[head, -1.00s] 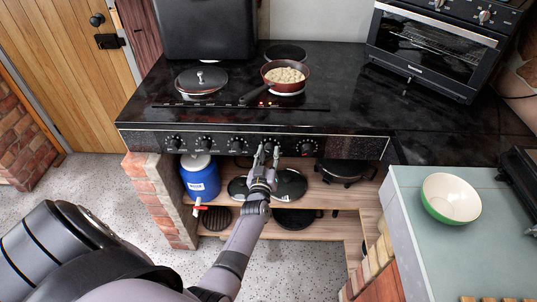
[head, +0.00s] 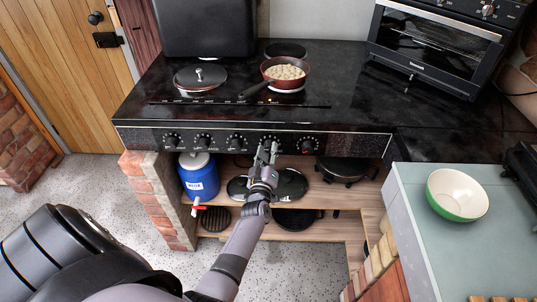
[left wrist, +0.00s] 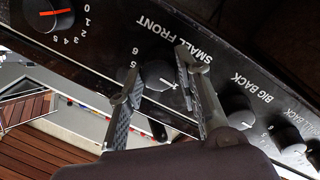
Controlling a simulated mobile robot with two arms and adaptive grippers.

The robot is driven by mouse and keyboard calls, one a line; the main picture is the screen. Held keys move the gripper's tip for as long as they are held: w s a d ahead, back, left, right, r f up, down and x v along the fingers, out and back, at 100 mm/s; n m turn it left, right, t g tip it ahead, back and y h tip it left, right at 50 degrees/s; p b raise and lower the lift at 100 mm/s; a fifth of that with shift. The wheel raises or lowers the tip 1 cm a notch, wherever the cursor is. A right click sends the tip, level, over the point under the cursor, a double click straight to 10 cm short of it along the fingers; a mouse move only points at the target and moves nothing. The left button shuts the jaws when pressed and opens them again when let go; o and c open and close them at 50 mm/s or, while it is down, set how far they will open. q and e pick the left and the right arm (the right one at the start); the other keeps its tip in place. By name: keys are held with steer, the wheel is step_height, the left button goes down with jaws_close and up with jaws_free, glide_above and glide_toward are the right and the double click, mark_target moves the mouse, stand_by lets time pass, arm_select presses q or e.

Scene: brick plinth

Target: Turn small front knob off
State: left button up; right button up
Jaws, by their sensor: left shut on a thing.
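The small front knob (left wrist: 158,76) is a round black knob on the dark control panel, beside white "SMALL FRONT" lettering. My left gripper (left wrist: 157,76) has one finger on each side of it and is shut on it. A pale mark shows on the knob's lower edge, but its exact setting is hard to read. In the head view the left gripper (head: 267,147) reaches up to the panel's front and partly hides this knob. A red pan (head: 271,74) of pale food stands on the hob (head: 345,85). My right gripper is not in view.
Other knobs, such as the red-marked one (left wrist: 50,13) and the big back knob (left wrist: 238,110), flank the gripper. A lidded pan (head: 201,80) stands on the hob. Below are a shelf (head: 325,190) with pans and a blue container (head: 199,178). A bowl (head: 457,195) is at right.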

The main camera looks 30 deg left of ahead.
arm_select(q)
steer(key=shift+n, duration=0.5)
steer(key=o, duration=1.1)
steer(key=shift+o, duration=0.2)
steer(key=shift+s, duration=0.1)
steer(key=v, duration=0.7)
steer(key=shift+s, duration=0.2)
steer(key=shift+d+f, duration=0.1)
